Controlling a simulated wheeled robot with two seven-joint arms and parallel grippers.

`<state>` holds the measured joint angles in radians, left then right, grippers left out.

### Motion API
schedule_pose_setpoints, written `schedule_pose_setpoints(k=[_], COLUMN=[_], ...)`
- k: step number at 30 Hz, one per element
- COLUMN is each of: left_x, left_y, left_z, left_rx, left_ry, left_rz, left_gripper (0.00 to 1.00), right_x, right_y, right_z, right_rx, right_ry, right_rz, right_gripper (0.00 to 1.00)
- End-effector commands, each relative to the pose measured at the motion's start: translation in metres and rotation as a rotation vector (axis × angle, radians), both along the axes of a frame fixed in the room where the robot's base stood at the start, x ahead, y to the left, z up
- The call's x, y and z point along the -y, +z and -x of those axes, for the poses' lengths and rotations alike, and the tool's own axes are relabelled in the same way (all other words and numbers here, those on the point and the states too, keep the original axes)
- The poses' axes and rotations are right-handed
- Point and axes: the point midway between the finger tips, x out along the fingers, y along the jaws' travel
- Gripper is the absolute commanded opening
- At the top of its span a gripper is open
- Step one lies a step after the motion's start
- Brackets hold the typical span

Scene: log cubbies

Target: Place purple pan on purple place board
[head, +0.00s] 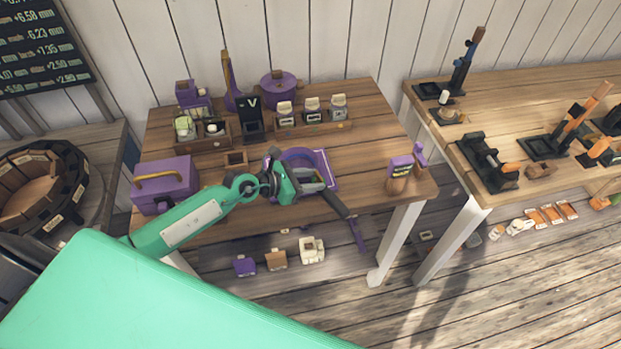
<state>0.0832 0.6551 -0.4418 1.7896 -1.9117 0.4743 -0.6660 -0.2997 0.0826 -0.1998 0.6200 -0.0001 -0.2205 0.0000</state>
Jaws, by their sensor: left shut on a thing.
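The purple pan (297,154) is at the middle of the left table, its round rim partly hidden behind my left gripper. My left gripper (308,181) is shut on the pan. A dark bar (336,204), which looks like the pan's handle, slants from the gripper past the table's front edge. The purple place board (329,167) shows as a purple-edged square corner just right of the pan. The pan overlaps it in the picture; I cannot tell whether they touch. My right gripper is not in view.
A purple toolbox (165,183) stands at the table's left. A purple pot (281,89) and several jars stand at the back. A purple-topped item (400,170) is near the right corner. A second table (540,98) with dark and orange tools stands at right.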

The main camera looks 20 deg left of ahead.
Motion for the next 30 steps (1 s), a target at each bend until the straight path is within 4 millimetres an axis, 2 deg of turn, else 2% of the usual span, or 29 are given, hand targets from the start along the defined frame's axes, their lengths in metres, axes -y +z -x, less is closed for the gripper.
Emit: schedule_pose_setpoints(k=[10, 11, 14, 25, 30], left_x=[0.000, 0.000, 0.000, 0.000, -0.014], left_y=[-0.003, -0.004, -0.003, 0.002, 0.005], left_z=[0.000, 0.000, 0.000, 0.000, 0.014], left_rx=[0.002, 0.001, 0.000, 0.000, -0.001], left_ry=[0.000, 0.000, -0.001, -0.001, 0.000], left_rz=[0.001, 0.001, 0.001, 0.001, -0.001], left_gripper=[0.01, 0.40, 0.59, 0.59, 0.59], right_x=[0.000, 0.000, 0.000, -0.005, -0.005], right_y=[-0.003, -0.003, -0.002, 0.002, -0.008], right_z=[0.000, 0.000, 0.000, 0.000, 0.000], right_rx=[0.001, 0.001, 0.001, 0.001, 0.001], right_ry=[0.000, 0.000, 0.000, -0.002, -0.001], right_rz=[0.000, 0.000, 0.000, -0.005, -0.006], right_gripper=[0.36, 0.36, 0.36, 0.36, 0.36])
